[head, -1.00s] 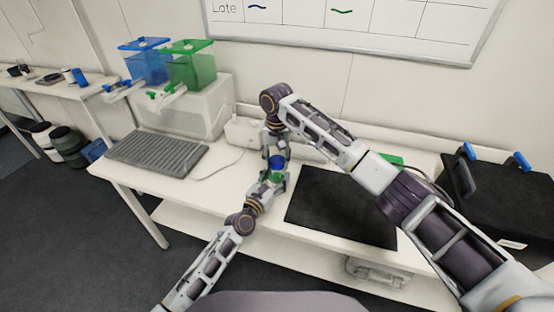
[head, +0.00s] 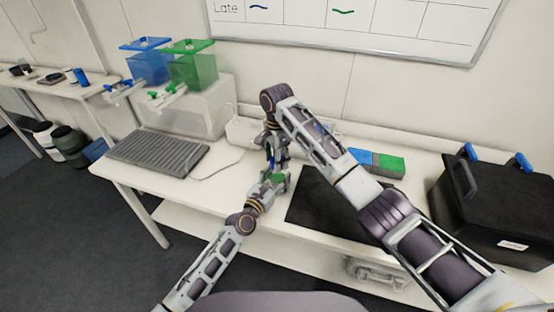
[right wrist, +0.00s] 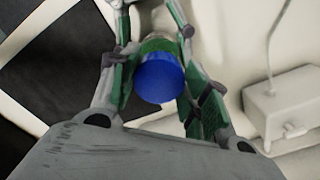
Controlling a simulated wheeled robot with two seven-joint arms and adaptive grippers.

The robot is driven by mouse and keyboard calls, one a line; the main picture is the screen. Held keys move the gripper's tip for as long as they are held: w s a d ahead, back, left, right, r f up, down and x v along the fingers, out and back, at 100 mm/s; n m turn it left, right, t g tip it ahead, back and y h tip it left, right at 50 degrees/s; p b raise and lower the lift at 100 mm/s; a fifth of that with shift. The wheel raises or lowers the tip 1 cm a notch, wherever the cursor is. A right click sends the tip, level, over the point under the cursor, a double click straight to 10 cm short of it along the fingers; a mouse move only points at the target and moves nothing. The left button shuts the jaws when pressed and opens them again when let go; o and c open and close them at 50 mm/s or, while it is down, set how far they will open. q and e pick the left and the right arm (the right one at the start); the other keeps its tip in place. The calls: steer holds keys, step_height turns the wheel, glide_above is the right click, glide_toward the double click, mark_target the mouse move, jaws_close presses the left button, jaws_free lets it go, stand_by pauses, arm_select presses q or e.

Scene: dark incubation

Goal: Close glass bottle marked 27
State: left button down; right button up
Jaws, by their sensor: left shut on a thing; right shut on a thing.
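The blue cap (right wrist: 160,78) shows in the right wrist view between the fingers of my right gripper (right wrist: 165,85). Green shows directly behind the cap, and I cannot tell whether it is bottle or finger pad. In the head view my right gripper (head: 277,158) points down just above my left gripper (head: 274,181), over the bench. My left gripper is shut on the glass bottle, which is mostly hidden by the fingers. My right gripper is shut on the cap. The number on the bottle cannot be read, and whether the cap is seated cannot be told.
A black mat (head: 318,208) lies right of the grippers. A blue and green block (head: 388,166) and a black box with blue latches (head: 490,215) stand farther right. A grey ribbed plate (head: 158,153) and blue and green containers (head: 192,67) are left.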

steer(key=m, duration=0.4)
steer(key=shift+w+a, duration=0.1)
steer(key=m, duration=0.9)
steer(key=shift+w, duration=0.15)
steer(key=shift+d+m, duration=0.2)
steer(key=shift+m, duration=1.2)
steer(key=o, duration=0.8)
steer(key=shift+c, duration=0.2)
steer(key=shift+r, duration=0.1)
steer(key=shift+c, duration=0.4)
